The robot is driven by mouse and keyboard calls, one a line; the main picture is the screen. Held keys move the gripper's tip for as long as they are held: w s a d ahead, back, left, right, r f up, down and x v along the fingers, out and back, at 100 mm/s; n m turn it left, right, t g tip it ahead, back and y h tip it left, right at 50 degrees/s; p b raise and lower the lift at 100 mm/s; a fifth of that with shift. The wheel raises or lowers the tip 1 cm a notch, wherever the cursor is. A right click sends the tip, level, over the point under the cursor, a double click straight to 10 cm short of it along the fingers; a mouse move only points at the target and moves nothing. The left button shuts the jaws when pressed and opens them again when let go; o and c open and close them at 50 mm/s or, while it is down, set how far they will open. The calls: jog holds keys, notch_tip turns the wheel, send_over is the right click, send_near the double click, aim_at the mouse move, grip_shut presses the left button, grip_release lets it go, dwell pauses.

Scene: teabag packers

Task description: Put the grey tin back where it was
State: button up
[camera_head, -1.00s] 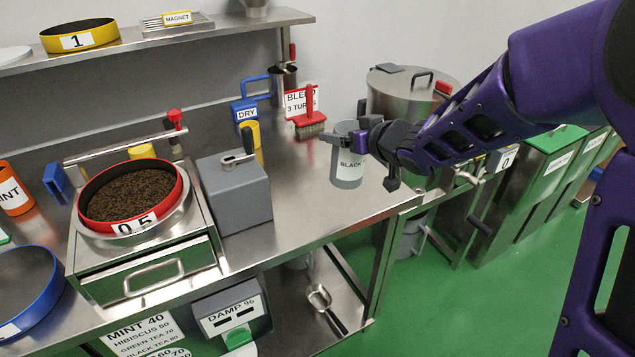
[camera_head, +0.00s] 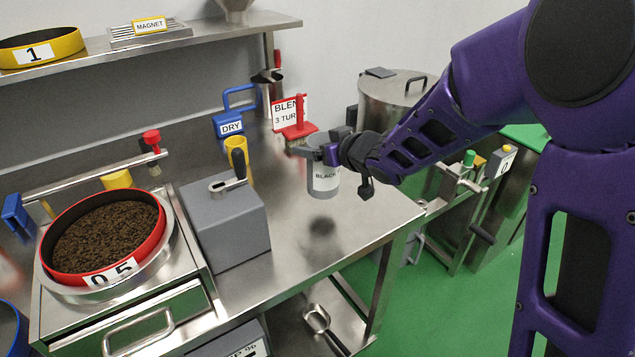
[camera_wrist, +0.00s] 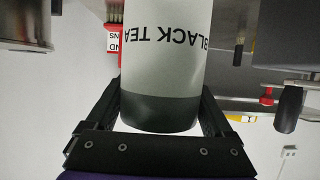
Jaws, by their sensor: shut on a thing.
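The grey tin (camera_head: 324,182) has a white label reading BLACK. My gripper (camera_head: 318,150) is shut on it near its top. The tin is roughly upright and appears held above the steel bench (camera_head: 290,245), with a dark shadow on the bench below it. In the wrist view the tin (camera_wrist: 165,65) sits between the two fingers (camera_wrist: 160,105), its BLACK TEA label upside down.
A grey box with a lever (camera_head: 225,225) and a red sieve of dark tea (camera_head: 105,235) stand left. Behind are a red brush (camera_head: 297,130), a yellow cup (camera_head: 238,160) and a steel drum (camera_head: 390,100). Bench around the shadow is clear.

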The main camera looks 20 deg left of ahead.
aim_at(333, 170)
jog(key=shift+f+b, duration=0.65)
jog(key=shift+f, duration=2.15)
jog(key=shift+f, duration=0.25)
jog(key=o, duration=1.1)
jog(key=shift+o, duration=0.2)
jog(key=shift+r, duration=0.1)
jog(key=shift+r, duration=0.25)
jog(key=p+v, duration=0.2)
jog(key=v, duration=0.8)
jog(key=shift+s+d, duration=0.2)
jog(key=shift+d, duration=0.05)
jog(key=shift+s+d+r, duration=0.2)
jog(key=shift+s+d, duration=0.25)
